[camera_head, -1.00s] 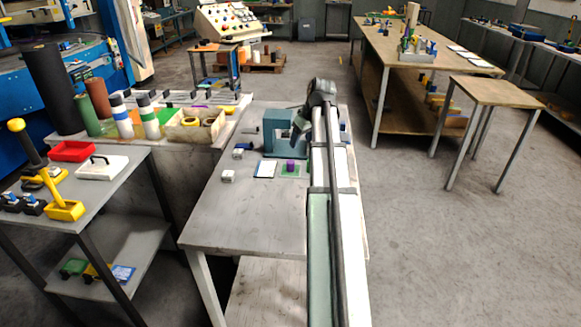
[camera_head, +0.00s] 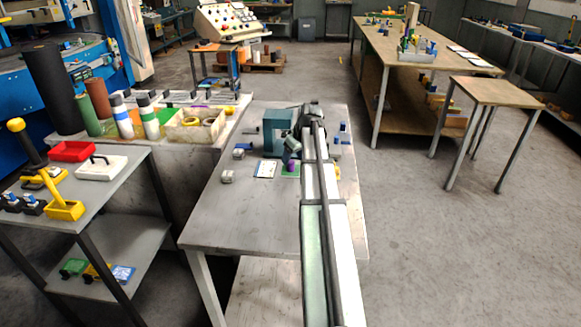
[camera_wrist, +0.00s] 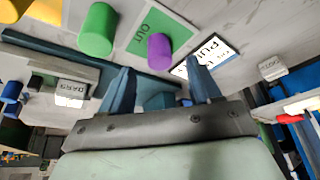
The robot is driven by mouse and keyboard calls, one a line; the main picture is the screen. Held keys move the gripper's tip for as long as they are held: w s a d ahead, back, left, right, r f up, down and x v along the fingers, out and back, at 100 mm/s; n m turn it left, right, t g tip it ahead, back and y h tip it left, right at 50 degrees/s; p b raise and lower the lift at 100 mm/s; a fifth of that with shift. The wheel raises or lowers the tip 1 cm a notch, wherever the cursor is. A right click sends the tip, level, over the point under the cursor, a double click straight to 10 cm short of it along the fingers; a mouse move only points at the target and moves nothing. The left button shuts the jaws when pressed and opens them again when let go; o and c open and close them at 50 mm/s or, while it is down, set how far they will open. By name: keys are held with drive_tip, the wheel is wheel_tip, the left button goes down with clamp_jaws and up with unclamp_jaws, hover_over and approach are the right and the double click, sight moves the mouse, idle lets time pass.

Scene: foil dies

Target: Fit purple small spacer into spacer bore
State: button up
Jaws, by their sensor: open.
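The purple small spacer (camera_wrist: 160,47) is a short cylinder on a green mat marked OUT (camera_wrist: 150,30); it also shows in the head view (camera_head: 292,167). My gripper (camera_wrist: 160,80) is open and empty. In the wrist view its two fingertips point toward the spacer and are apart from it. In the head view my gripper (camera_head: 290,148) is just above and behind the spacer. A larger green cylinder (camera_wrist: 97,29) is near the mat. I cannot make out the spacer bore.
A teal press-like block (camera_head: 276,130) stands on the grey bench (camera_head: 235,205) behind the gripper. A printed white card (camera_head: 265,169) lies left of the mat. Small pale labelled blocks (camera_head: 227,177) sit further left. The bench's front left is clear.

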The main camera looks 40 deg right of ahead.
sight(291, 166)
drive_tip(key=shift+x, duration=1.45)
drive_tip(key=shift+r, duration=0.1)
drive_tip(key=shift+c, duration=0.4)
clamp_jaws()
